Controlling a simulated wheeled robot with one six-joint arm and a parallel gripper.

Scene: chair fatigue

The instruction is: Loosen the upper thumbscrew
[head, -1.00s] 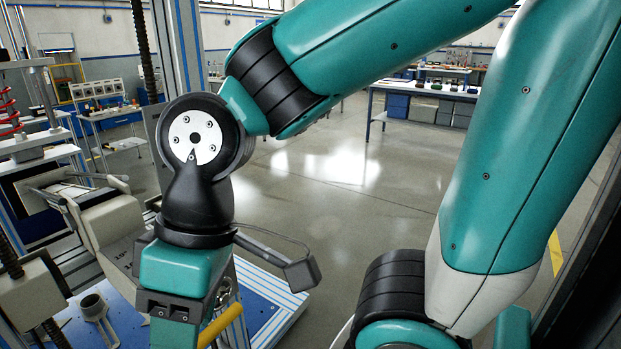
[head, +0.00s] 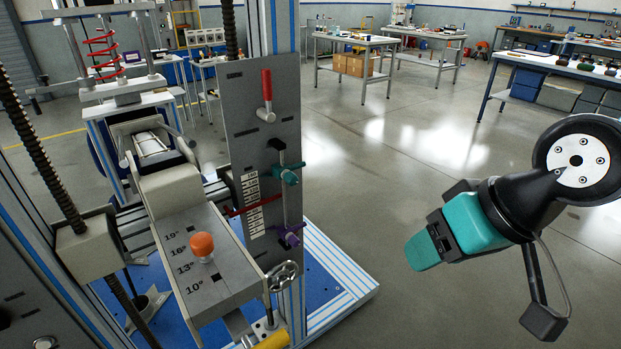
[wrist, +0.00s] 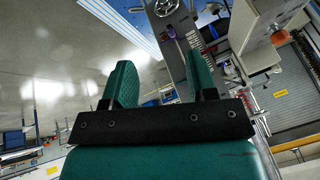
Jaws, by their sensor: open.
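A grey upright panel (head: 262,150) stands at the middle left of the head view. Two coloured thumbscrews sit along its right side. The upper thumbscrew (head: 287,175) is teal, and the lower thumbscrew (head: 291,235) is purple.
A red lever (head: 266,92) is on the panel above the thumbscrews. An angled grey block with an orange knob (head: 202,245) stands left of it. A metal handwheel (head: 282,275) and a yellow handle (head: 272,342) are low in front. Floor between panel and gripper is clear.

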